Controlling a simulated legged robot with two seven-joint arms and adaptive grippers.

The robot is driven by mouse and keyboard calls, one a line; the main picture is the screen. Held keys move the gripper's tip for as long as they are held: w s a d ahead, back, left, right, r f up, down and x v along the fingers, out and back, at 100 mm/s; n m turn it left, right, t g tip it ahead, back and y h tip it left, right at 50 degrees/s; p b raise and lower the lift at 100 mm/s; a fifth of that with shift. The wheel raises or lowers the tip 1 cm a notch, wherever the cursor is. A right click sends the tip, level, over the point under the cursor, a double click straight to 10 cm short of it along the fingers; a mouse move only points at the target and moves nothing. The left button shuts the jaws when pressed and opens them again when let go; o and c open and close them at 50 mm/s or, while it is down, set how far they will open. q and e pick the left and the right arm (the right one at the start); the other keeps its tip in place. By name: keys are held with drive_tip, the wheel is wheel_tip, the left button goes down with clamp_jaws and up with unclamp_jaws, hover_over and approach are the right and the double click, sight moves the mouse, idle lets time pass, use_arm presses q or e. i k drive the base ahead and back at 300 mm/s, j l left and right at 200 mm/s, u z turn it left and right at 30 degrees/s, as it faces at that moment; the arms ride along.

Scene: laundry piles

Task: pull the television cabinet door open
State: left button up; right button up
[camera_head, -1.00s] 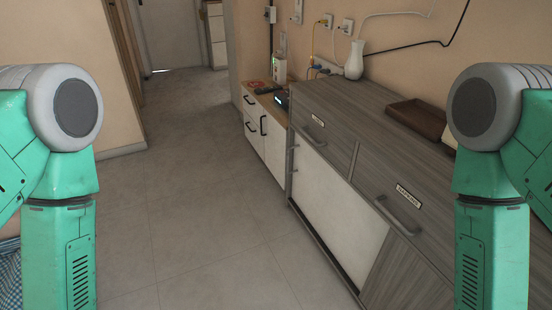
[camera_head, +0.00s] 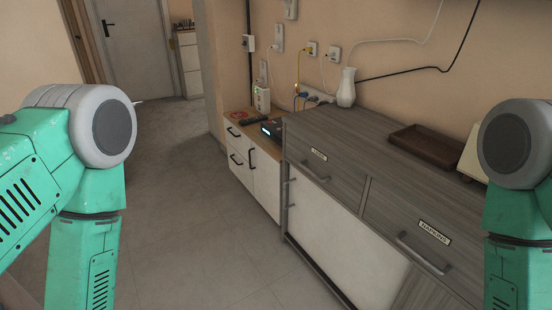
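The large grey wood-grain cabinet (camera_head: 345,128) stands along the right wall. It has drawers with bar handles on top and a white door panel (camera_head: 325,235) below, which looks shut. A drawer at right has a label (camera_head: 434,232) that seems to read NAPKINS. Beyond it is a lower white cabinet (camera_head: 267,182) with a wooden top, dark handles and closed fronts. I cannot tell for certain which one is the television cabinet. My two green arms show at the left and right edges, away from both cabinets. Both grippers are out of view.
On the grey cabinet stand a white vase (camera_head: 346,88) and a brown tray (camera_head: 425,146). A small black device (camera_head: 271,130) and a white router (camera_head: 262,100) sit on the low cabinet. Cables hang on the wall. The floor (camera_head: 190,220) at left is clear, up to a door (camera_head: 135,50).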

sight(267, 172)
drive_tip(key=i+j+z, duration=0.15)
drive_tip(key=z, duration=0.25)
drive_tip(key=i+j+z, duration=0.15)
drive_tip(key=z, duration=0.25)
drive_tip(key=j+z, duration=0.4)
drive_tip(key=i+j+z, duration=0.1)
drive_tip(key=j+z, duration=0.15)
drive_tip(key=z, duration=0.15)
drive_tip(key=j+z, duration=0.15)
drive_tip(key=j, duration=0.6)
drive_tip(key=j+z, duration=0.15)
drive_tip(key=j, duration=0.55)
drive_tip(key=j+z, duration=0.15)
drive_tip(key=j, duration=0.6)
drive_tip(key=k+j+z, duration=0.15)
drive_tip(key=j, duration=1.1)
drive_tip(key=k+j, duration=0.1)
drive_tip(key=j, duration=0.5)
